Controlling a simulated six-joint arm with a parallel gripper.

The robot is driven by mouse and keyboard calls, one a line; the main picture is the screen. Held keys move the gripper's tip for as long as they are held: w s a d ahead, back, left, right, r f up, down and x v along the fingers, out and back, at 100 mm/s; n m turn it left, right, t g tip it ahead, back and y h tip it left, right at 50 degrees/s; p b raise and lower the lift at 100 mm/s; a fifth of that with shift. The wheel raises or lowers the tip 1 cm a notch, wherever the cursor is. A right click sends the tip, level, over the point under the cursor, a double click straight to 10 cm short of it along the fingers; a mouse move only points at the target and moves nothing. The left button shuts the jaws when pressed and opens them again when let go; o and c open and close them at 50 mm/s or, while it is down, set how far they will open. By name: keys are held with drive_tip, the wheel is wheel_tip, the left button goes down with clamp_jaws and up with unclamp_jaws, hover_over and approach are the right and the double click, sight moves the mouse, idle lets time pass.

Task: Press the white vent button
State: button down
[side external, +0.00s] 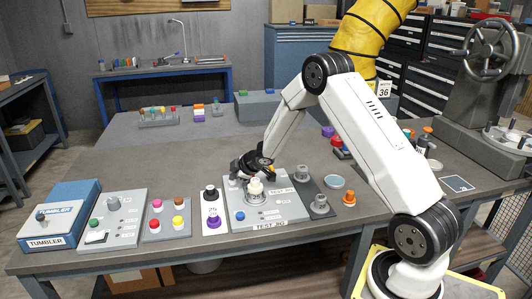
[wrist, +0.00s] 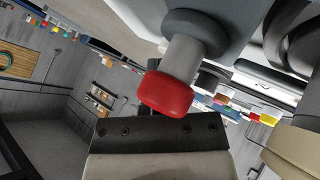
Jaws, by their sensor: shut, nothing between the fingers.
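A grey control panel (side external: 285,205) stands near the table's front edge. On it is a cream-white button (side external: 255,187) on a round collar, with a blue button (side external: 240,215) at its front left; I cannot read which label belongs to it. My gripper (side external: 243,175) is shut and empty, low over the back left of the panel, just behind the cream-white button; contact cannot be told. In the wrist view my gripper (wrist: 160,135) fills the bottom centre, close to a red button (wrist: 166,95) on a grey stem. A cream rounded part (wrist: 295,150) shows at lower right.
A white plate with a black and a purple knob (side external: 213,222) stands left of the panel, then a plate with several coloured buttons (side external: 180,230) and the tumbler box (side external: 72,205). A dark plate with a grey knob (side external: 320,203) and an orange knob (side external: 348,198) are on the right.

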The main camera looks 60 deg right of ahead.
sight(234, 186)
drive_tip(key=shift+r, duration=0.8)
drive_tip(key=shift+r, duration=0.1)
drive_tip(key=shift+r, duration=2.4)
drive_tip(key=s+a+m+g, duration=0.3)
drive_tip(key=s+a+m, duration=0.1)
drive_tip(key=s+a, duration=0.6)
drive_tip(key=s+a+m+g, duration=0.3)
drive_tip(key=s+a, duration=0.7)
drive_tip(key=s, duration=0.7)
drive_tip(key=shift+a+r+m+g, duration=0.15)
drive_tip(key=shift+r+m+g, duration=0.2)
drive_tip(key=shift+m, duration=0.35)
